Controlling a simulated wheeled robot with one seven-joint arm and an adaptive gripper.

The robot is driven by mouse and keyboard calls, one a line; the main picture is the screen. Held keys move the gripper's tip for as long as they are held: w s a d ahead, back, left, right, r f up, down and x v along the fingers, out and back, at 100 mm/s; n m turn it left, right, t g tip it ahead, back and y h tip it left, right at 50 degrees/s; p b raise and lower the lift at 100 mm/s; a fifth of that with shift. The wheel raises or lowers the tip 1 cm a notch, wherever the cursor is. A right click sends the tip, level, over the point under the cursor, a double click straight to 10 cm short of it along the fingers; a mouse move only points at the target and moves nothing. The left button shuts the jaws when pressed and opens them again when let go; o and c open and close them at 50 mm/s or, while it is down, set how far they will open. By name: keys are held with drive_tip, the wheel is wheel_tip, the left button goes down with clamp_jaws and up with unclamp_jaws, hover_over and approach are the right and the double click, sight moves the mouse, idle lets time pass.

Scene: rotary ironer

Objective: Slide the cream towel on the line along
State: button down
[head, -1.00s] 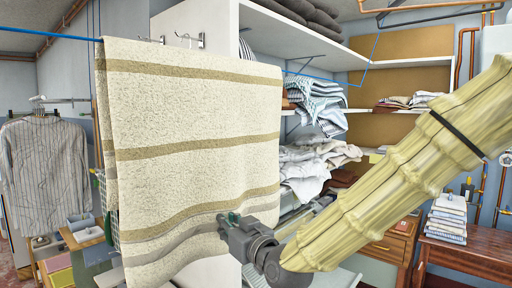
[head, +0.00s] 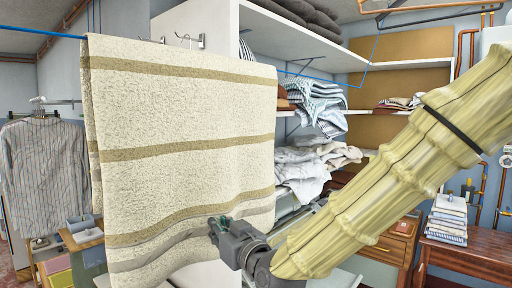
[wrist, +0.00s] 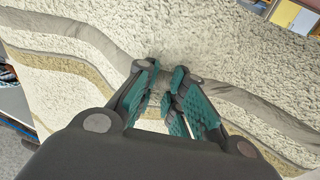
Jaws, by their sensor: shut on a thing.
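The cream towel (head: 180,110) with tan and grey stripes hangs folded over the blue line (head: 40,34) in the left half of the head view. My gripper (head: 216,232) is at the towel's lower right part, near the grey stripe. In the wrist view the teal fingertips of my gripper (wrist: 168,77) are shut on a pinched fold of the towel (wrist: 215,40), which creases around the tips. The towel's back layer is mostly hidden behind the front one.
A striped shirt (head: 44,165) hangs at the left. White shelves (head: 285,38) with folded linen stand behind the towel. A wooden desk (head: 475,260) with a towel stack (head: 448,218) is at the right. The line continues free to the towel's left.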

sight(145, 248)
drive_tip(key=shift+s+a+b, duration=0.2)
drive_tip(key=shift+s+a, duration=0.55)
drive_tip(key=shift+s, duration=0.25)
drive_tip(key=shift+s+a+b, duration=0.2)
drive_tip(key=shift+s+a, duration=0.5)
drive_tip(key=shift+s, duration=0.3)
drive_tip(key=shift+s+a+b, duration=0.2)
drive_tip(key=shift+s+a, duration=0.7)
drive_tip(key=shift+s, duration=0.3)
drive_tip(key=shift+s+a+b, duration=0.2)
drive_tip(key=shift+s+a, duration=0.7)
drive_tip(key=shift+s, duration=0.3)
drive_tip(key=shift+s+a, duration=0.1)
drive_tip(key=shift+s+a, duration=0.55)
drive_tip(key=shift+s, duration=0.25)
drive_tip(key=shift+s+a, duration=0.55)
drive_tip(key=shift+s, duration=0.2)
drive_tip(key=shift+s+a, duration=0.55)
drive_tip(key=shift+s, duration=0.25)
drive_tip(key=c, duration=1.4)
unclamp_jaws()
drive_tip(key=shift+c, duration=0.2)
drive_tip(key=shift+b+v, duration=0.55)
drive_tip(key=shift+v, duration=2.45)
